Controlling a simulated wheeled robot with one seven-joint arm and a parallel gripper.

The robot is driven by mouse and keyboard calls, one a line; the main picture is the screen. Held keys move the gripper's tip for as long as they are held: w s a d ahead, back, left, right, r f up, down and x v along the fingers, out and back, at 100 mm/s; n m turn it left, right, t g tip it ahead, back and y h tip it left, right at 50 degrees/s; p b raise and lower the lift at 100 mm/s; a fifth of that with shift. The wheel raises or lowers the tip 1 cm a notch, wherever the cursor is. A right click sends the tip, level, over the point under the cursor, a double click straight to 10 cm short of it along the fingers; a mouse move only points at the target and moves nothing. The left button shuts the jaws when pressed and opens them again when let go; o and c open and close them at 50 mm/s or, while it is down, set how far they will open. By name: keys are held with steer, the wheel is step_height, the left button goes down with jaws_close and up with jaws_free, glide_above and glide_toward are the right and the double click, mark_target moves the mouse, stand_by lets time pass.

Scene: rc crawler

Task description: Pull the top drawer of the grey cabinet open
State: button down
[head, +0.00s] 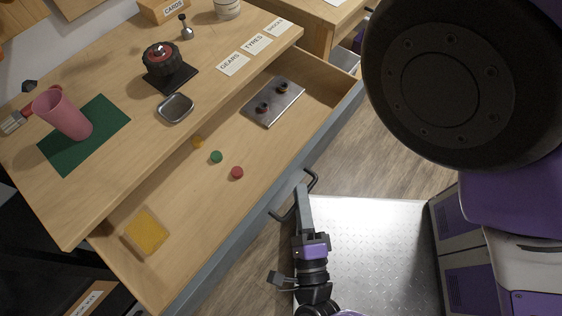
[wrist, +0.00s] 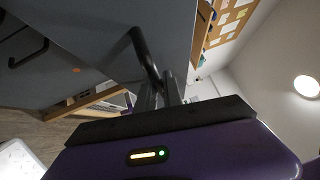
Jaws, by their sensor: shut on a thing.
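The top drawer (head: 224,250) of the grey cabinet stands far out from under the wooden worktop, its pale wood inside exposed. Its grey front also shows in the wrist view (wrist: 95,25). A dark bar handle (head: 282,215) is fixed on that front and appears in the wrist view (wrist: 143,50). My gripper (head: 301,192) is at the middle of the handle, shut on it. In the wrist view my fingers (wrist: 160,92) meet the bar; the exact contact is partly hidden.
In the drawer lie a metal plate (head: 273,101) with two knobs, a red disc (head: 237,173), a green disc (head: 216,157) and a yellow block (head: 146,233). A pink cup (head: 63,114) stands tilted-looking on the worktop. Wooden floor (head: 400,130) shows beyond the drawer.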

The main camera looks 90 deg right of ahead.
steer(key=shift+s+a, duration=0.8)
steer(key=shift+s, duration=0.25)
steer(key=c, duration=1.8)
jaws_free()
steer(key=shift+o, duration=0.2)
steer(key=b+v, duration=0.1)
steer(key=v, duration=0.6)
steer(key=shift+a, duration=0.4)
steer(key=shift+s+f, duration=0.1)
